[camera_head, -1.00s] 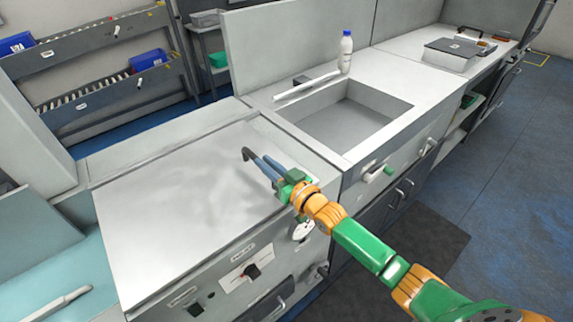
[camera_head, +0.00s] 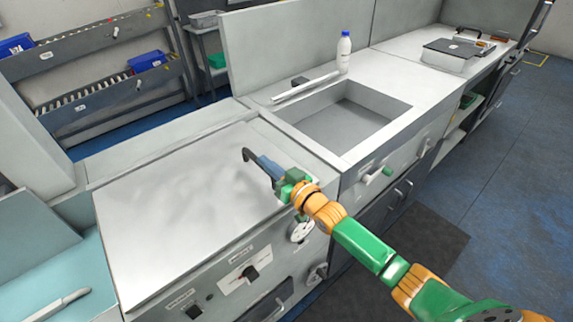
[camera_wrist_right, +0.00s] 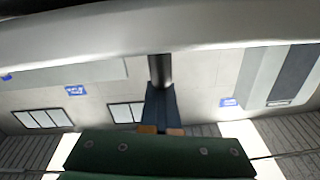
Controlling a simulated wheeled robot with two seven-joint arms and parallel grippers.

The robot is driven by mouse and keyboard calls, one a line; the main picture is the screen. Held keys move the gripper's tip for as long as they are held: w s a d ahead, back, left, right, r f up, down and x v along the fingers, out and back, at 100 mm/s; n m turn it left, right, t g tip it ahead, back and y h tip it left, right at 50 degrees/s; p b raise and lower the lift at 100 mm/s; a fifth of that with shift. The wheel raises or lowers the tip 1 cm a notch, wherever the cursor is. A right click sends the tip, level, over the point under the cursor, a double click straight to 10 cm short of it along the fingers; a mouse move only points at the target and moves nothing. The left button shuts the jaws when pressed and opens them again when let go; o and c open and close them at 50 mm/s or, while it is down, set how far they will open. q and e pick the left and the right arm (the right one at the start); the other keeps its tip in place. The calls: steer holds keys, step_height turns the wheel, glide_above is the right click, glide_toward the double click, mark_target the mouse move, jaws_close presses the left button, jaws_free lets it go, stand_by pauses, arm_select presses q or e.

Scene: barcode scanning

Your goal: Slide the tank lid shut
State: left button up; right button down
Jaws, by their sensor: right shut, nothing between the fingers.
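The tank lid (camera_head: 175,205) is a large pale metal panel on the left unit and appears to cover its top. A dark curved handle (camera_head: 247,155) stands near its right side. My right gripper (camera_head: 264,161) has blue fingers and is at this handle, above the panel. Its fingers are shut with nothing between them. In the right wrist view the fingertips (camera_wrist_right: 160,92) point at a dark post (camera_wrist_right: 160,70) below a pale edge; I cannot tell whether they touch it. My left gripper is not in view.
An open rectangular basin (camera_head: 345,122) lies right of the panel. A white tool (camera_head: 60,303) lies at lower left.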

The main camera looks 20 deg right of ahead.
steer(key=shift+f, duration=0.4)
steer(key=c, duration=0.8)
jaws_free()
steer(key=shift+d+f, duration=0.1)
steer(key=shift+d, duration=0.05)
steer(key=shift+o, duration=0.2)
steer(key=shift+a, duration=0.2)
